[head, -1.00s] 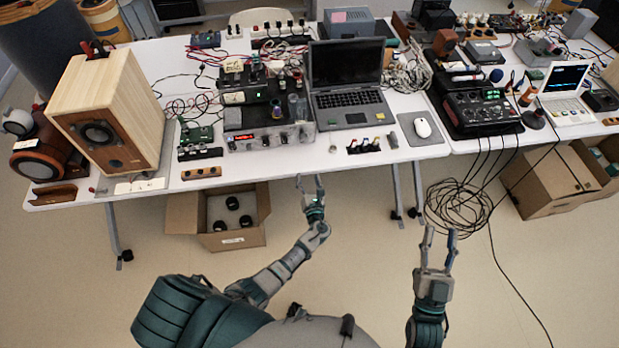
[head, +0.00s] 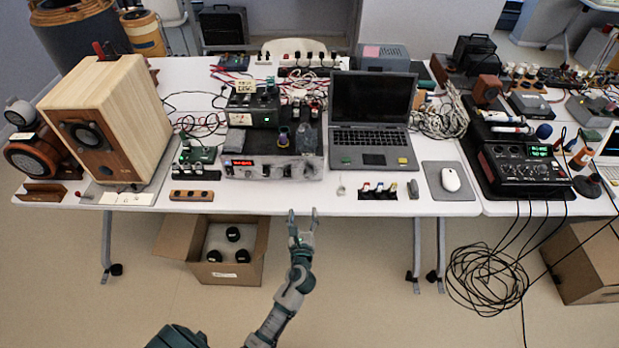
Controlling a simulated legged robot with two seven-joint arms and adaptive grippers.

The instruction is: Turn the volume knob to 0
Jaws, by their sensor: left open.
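A silver amplifier (head: 273,168) with a red lit display (head: 241,162) sits near the table's front edge in the head view. Several small knobs line its front face; which one is the volume knob is too small to tell. My left gripper (head: 302,215) is in front of the table edge, below and a little right of the amplifier. It is open and empty, its fingers pointing toward the table and apart from the amplifier. My right gripper is out of view.
A wooden speaker (head: 145,115) stands left of the amplifier. A laptop (head: 372,118) and a mouse (head: 450,179) on a pad are to its right. A black mixer (head: 525,168) trails cables to the floor. A cardboard box (head: 180,240) is under the table.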

